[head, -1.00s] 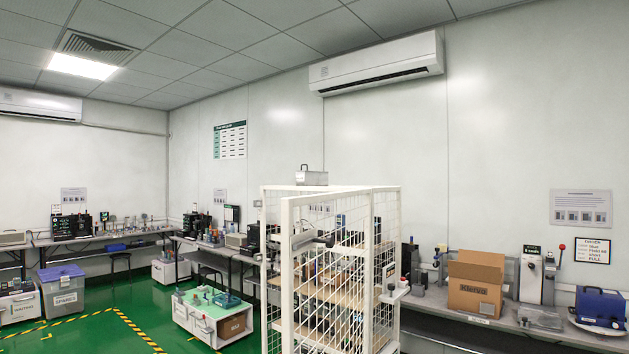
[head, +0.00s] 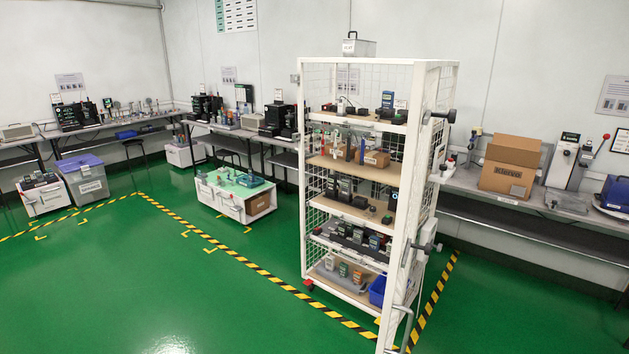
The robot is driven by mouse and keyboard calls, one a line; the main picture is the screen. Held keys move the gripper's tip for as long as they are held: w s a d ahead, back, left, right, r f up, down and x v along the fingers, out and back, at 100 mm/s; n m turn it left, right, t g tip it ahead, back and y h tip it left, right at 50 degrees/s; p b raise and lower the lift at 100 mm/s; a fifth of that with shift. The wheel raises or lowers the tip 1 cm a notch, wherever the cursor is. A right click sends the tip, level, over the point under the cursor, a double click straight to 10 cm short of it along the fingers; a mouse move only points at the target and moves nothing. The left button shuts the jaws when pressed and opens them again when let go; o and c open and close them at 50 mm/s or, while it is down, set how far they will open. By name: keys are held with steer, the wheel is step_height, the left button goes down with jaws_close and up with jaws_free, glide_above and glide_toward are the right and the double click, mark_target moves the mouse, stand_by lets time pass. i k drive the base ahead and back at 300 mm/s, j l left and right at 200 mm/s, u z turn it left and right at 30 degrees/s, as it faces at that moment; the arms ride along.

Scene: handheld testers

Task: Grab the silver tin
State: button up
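A silver-grey metal box (head: 359,47) with a handle on its lid and a small white label stands on top of the white mesh cage rack. It may be the silver tin; no other clear silver tin can be made out. The rack (head: 304,180) has several shelves crowded with small handheld devices, too small to tell apart. The rack's front is open to view, and its door (head: 403,235) stands nearly edge-on at the right. My gripper is not in view.
Green floor is free left and in front of the rack, with yellow-black tape (head: 250,273) around it. A low white cart (head: 222,202) stands left of the rack. Benches line the walls; a cardboard box (head: 510,167) sits on the right one. A blue bin (head: 378,290) is on the rack's lowest shelf.

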mark_target(353, 48)
steer(key=i+j+z, duration=0.15)
steer(key=j, duration=0.3)
steer(key=i+j+z, duration=0.15)
steer(key=j, duration=0.35)
steer(key=i+j+z, duration=0.1)
steer(key=j, duration=0.4)
steer(key=i+j+z, duration=0.15)
steer(key=j, duration=0.4)
steer(key=i+j+z, duration=0.15)
steer(key=j, duration=0.35)
steer(key=i+j+z, duration=0.1)
steer(key=j, duration=0.35)
steer(key=i+j+z, duration=0.1)
steer(key=i+j, duration=0.15)
steer(key=j, duration=0.2)
steer(key=i+j+z, duration=0.1)
steer(key=j, duration=0.4)
steer(key=i+j+z, duration=0.1)
steer(key=j, duration=0.35)
steer(key=i+j+z, duration=0.15)
steer(key=j, duration=0.35)
steer(key=i+j+z, duration=0.1)
steer(key=j, duration=0.4)
steer(key=i, duration=0.05)
